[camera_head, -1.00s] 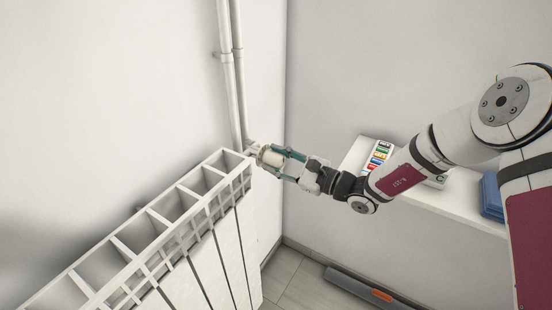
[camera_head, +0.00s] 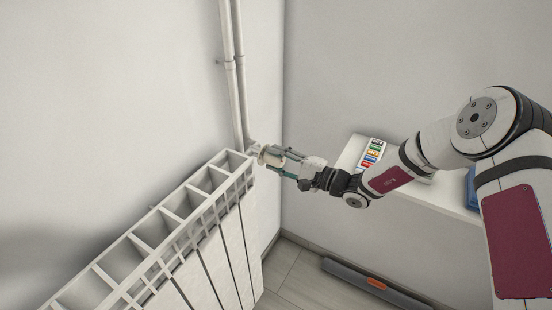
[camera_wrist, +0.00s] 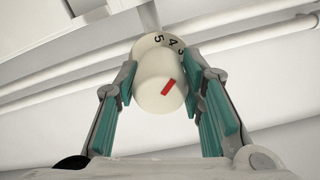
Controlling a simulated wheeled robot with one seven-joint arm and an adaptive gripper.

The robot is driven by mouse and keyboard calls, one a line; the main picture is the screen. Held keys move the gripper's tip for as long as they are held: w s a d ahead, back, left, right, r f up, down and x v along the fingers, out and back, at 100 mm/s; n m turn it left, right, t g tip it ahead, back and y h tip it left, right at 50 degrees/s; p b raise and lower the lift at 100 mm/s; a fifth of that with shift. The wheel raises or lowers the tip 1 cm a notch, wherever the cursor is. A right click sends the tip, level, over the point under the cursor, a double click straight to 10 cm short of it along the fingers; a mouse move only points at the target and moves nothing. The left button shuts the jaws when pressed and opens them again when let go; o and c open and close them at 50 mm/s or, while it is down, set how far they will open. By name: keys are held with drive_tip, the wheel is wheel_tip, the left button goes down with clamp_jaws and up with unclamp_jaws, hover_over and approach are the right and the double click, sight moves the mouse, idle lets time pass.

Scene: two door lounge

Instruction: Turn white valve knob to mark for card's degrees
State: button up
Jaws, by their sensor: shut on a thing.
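The cream-white valve knob (camera_head: 264,153) sits at the radiator's far top corner, beside the pipes. In the wrist view the knob (camera_wrist: 157,75) has a slanted red mark (camera_wrist: 168,87) on its face, its upper end leaning up and right. Which number the mark lines up with I cannot tell. My gripper (camera_head: 275,156) is shut on the knob, one teal-padded finger on each side. A card with coloured rows (camera_head: 371,152) lies on the shelf; its text is too small to read.
The white radiator (camera_head: 195,215) fills the lower left, with two vertical pipes (camera_head: 234,75) behind the knob. A white shelf (camera_head: 440,196) runs along the right wall with a blue object (camera_head: 472,188) on it. A grey bar with an orange patch (camera_head: 375,284) lies on the floor.

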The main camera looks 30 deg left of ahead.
drive_tip(key=shift+n, duration=0.3)
drive_tip(key=o, duration=1.1)
drive_tip(key=shift+o, duration=0.2)
drive_tip(key=d, duration=1.2)
drive_tip(key=shift+s, duration=0.45)
